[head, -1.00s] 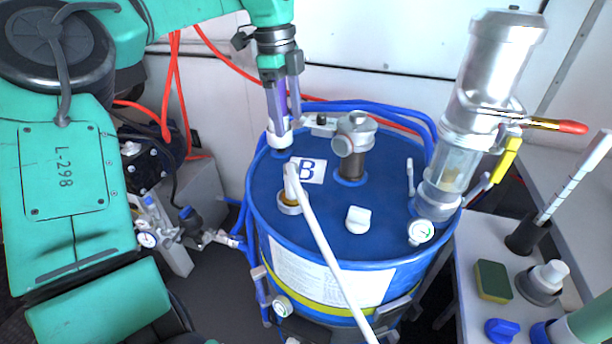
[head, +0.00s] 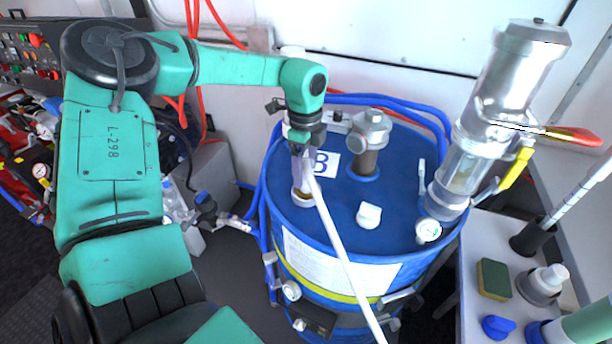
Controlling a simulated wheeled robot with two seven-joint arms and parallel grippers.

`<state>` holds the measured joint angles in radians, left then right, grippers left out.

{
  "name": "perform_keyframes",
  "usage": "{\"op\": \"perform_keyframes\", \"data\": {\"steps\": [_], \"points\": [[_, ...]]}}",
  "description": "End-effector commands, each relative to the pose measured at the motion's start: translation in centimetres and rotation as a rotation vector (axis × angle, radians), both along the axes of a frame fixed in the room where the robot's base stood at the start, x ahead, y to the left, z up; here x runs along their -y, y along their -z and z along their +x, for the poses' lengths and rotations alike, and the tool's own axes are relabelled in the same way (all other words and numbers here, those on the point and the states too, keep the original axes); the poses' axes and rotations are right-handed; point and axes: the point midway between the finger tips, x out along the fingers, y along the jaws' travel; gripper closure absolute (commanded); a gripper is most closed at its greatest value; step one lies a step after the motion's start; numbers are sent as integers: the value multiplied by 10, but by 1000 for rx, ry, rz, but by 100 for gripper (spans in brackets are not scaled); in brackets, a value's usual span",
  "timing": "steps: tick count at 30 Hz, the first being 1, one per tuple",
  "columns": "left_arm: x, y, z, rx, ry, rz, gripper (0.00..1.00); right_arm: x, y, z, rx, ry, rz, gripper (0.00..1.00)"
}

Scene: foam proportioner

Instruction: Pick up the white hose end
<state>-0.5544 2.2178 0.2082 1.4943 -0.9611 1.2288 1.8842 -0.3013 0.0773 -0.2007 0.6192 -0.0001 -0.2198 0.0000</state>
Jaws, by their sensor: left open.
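The white hose (head: 345,265) runs from the lower edge of the picture up to the top of the blue drum (head: 340,218). Its end (head: 311,183) is at a port ring on the front left of the drum lid, beside the "B" label. My left gripper (head: 303,183) points down right at the hose end, with its fingers about it and open. The fingers hide most of the end piece, and I cannot tell whether they touch it. My right gripper is not in view.
A capped fitting (head: 369,140), a white knob (head: 368,215) and a metal pump cylinder (head: 500,90) stand on the lid. Blue hoses (head: 400,104) run behind. A side table (head: 470,250) at right holds a sponge (head: 493,279) and bottles.

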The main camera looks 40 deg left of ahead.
Motion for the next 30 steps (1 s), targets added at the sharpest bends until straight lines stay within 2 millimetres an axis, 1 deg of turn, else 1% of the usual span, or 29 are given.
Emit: {"op": "perform_keyframes", "data": {"steps": [2,3,5,6,8,9,30], "points": [[0,0,0,0,0,0,21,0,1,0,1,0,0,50],[0,0,0,0,0,0,36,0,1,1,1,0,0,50],[0,0,0,0,0,0,59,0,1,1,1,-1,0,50],[0,0,0,0,0,0,74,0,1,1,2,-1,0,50],[0,0,0,0,0,0,97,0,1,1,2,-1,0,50],[0,0,0,0,0,0,100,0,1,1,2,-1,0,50],[0,-1,0,1,0,0,100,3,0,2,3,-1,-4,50]]}}
